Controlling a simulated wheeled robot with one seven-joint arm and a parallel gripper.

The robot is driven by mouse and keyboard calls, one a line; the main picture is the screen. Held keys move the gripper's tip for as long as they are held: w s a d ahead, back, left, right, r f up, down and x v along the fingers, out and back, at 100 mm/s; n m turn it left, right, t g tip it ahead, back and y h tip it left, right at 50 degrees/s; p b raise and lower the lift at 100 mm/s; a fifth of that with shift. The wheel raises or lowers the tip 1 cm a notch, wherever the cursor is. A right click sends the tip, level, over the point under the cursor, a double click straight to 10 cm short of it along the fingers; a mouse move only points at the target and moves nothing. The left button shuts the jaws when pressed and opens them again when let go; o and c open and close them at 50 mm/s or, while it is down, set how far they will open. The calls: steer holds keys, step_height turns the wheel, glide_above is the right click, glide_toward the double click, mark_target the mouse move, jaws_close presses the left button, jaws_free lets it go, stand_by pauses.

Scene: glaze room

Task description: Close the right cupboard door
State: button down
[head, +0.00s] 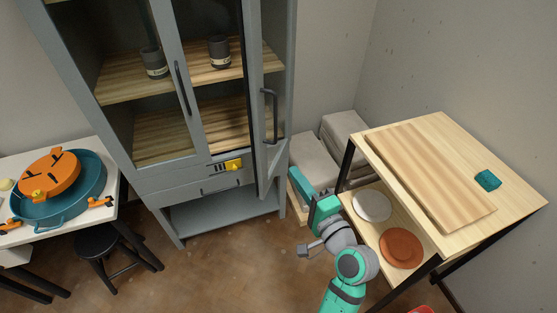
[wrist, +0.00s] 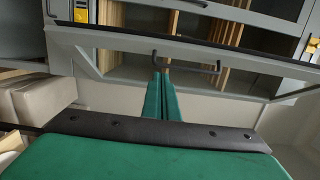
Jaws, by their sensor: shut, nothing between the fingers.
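The grey cupboard (head: 205,165) stands at the back, with wooden shelves inside. Its right door (head: 273,162) is glazed and stands open, swung out towards me. A dark bar handle (head: 269,115) is on this door. The left door (head: 178,85) looks shut. My gripper (head: 294,173) is shut and empty, low and to the right of the right door.
A wooden table (head: 520,195) with a lower shelf stands close to my arm on the right. Pale blocks (head: 313,155) are stacked behind my gripper. A white table (head: 105,160) and black stool (head: 97,242) are at left. The floor before the cupboard is clear.

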steer(key=shift+s+a+x, duration=0.2)
steer(key=shift+a+x, duration=0.2)
steer(key=shift+x, duration=1.65)
steer(key=shift+s+a+x, duration=0.15)
steer(key=shift+a+x, duration=0.3)
steer(key=shift+x, duration=1.65)
steer(key=shift+s+a+x, duration=0.2)
steer(key=shift+a+x, duration=0.2)
steer(key=shift+x, duration=1.65)
steer(key=shift+w, duration=0.1)
